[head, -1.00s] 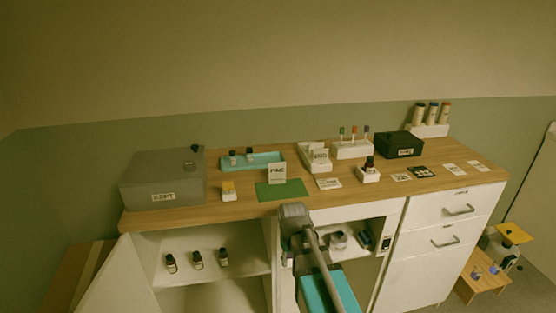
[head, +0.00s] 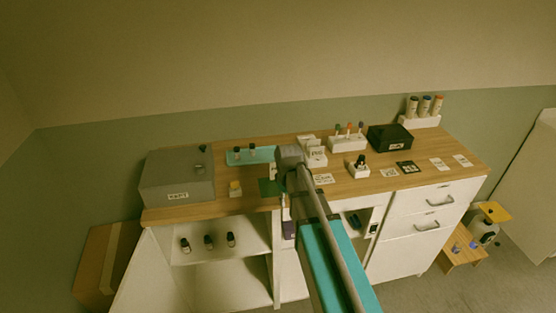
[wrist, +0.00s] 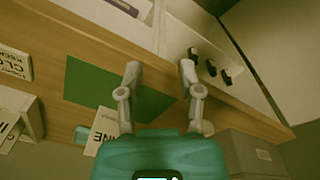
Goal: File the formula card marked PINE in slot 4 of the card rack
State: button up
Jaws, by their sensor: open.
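The PINE card (wrist: 102,131) is a white card with dark letters, seen at the lower middle of the wrist view beside my left finger. In the head view only a sliver of it (head: 273,172) shows, the rest hidden by my arm. It is by the green mat (head: 268,187), which also shows in the wrist view (wrist: 110,88). My gripper (wrist: 159,77) is open and empty, its fingers over the mat and the counter's front edge. The white card rack (head: 317,158) stands to the right with a card in it; its slot numbers are unreadable. Part of a white holder (wrist: 14,108) shows in the wrist view.
A white bottle holder (head: 358,171), a black box (head: 390,138) and flat cards (head: 389,173) are on the right. Open shelves lie below.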

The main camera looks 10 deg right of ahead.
jog(key=w+r+n+p, duration=1)
jog(key=w+r+p, duration=0.2)
jog(key=w+r, duration=0.2)
jog(key=shift+w, duration=1.2)
jog(key=shift+f, duration=0.1)
notch_tip(320, 180, down, 8)
jog(key=b, duration=0.8)
jog(key=shift+f, duration=0.25)
jog(key=shift+s+f+b, duration=0.15)
jog(key=shift+f+b, duration=2.45)
jog(key=shift+b, duration=0.1)
jog(key=shift+a, duration=0.1)
grip_shut()
